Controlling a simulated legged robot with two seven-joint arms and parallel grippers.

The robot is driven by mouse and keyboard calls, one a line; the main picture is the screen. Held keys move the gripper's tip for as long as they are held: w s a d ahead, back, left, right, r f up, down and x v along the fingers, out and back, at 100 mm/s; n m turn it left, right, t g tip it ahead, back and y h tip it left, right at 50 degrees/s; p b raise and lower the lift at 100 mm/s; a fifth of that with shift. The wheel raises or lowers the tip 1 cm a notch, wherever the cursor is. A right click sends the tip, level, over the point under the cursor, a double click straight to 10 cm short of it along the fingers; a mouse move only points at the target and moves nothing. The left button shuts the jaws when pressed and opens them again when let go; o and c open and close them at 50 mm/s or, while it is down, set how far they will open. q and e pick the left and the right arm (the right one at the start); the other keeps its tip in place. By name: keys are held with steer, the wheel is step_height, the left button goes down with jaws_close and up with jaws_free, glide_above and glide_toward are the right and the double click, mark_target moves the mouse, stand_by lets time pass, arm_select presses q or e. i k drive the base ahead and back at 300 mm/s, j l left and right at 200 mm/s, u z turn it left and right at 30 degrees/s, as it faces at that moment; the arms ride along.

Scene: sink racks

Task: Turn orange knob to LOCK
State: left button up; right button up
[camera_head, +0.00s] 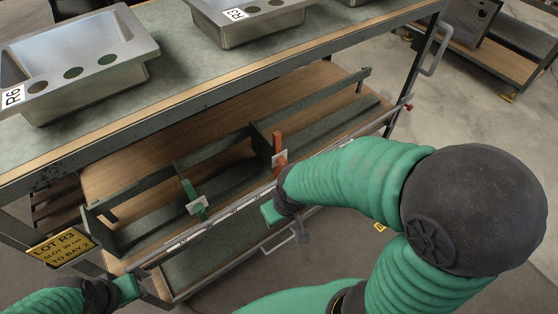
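An orange upright handle (278,142), likely the orange knob, stands at the front of the lower shelf. My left gripper (128,288) is low at the left, by the rack's front left corner. Whether either is open is unclear.
Steel sinks (80,62) sit on the top shelf. A yellow sign (58,248) hangs at left.

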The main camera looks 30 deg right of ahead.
mark_target(281, 162)
steer(key=k+l+u, duration=0.1)
steer(key=k+l, duration=0.55)
steer(key=k, duration=0.15)
